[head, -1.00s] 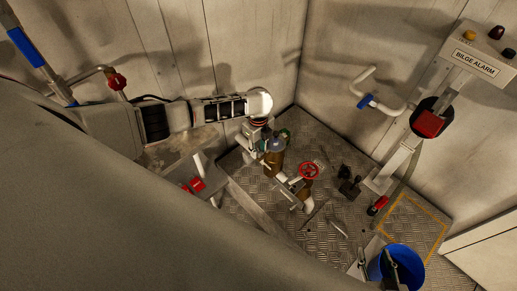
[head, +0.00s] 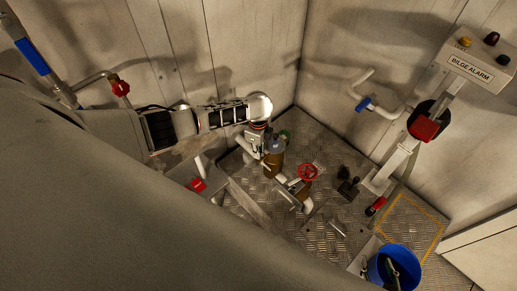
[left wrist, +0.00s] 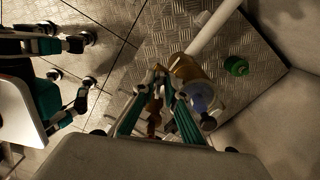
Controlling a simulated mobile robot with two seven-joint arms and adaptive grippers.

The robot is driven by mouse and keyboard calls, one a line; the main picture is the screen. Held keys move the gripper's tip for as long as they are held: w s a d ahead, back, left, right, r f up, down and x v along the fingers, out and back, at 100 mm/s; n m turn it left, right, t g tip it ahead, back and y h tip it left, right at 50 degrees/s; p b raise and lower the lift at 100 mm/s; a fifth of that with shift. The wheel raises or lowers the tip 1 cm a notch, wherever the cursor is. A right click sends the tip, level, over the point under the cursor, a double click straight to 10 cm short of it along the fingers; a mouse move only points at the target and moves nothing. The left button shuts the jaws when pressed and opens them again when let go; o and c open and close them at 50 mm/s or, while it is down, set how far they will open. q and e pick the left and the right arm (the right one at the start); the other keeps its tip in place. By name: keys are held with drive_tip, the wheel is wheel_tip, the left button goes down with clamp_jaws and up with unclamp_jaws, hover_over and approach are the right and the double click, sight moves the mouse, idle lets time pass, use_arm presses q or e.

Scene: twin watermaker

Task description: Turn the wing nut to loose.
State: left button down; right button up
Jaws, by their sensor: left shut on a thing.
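My left gripper (head: 262,150) reaches down beside a brass-coloured cylinder (head: 273,165) with a grey-blue top. In the left wrist view its two green fingers (left wrist: 164,76) close together near the cylinder (left wrist: 188,70) and its bluish top (left wrist: 201,98). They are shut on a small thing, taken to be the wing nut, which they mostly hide. I cannot make out its wings or angle. My right gripper (left wrist: 88,62) shows at the left of the left wrist view, with teal fingers spread and nothing between them. I cannot make it out in the head view.
A red handwheel (head: 307,172) on a pipe stands right of the cylinder. A green round part (left wrist: 236,66) is close by. A blue bucket (head: 408,257) stands at the lower right. The Bilge Alarm box (head: 470,68) is on the right. Walls close in behind.

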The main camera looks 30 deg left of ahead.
use_arm(q)
drive_tip(key=n, duration=0.6)
drive_tip(key=shift+s, duration=0.15)
drive_tip(key=n, duration=0.4)
drive_tip(key=shift+d+n, duration=0.1)
drive_tip(key=shift+n, duration=0.3)
drive_tip(key=shift+s+n, duration=0.1)
drive_tip(key=shift+n, duration=1.4)
drive_tip(key=c, duration=2.1)
unclamp_jaws()
drive_tip(key=shift+r, duration=0.15)
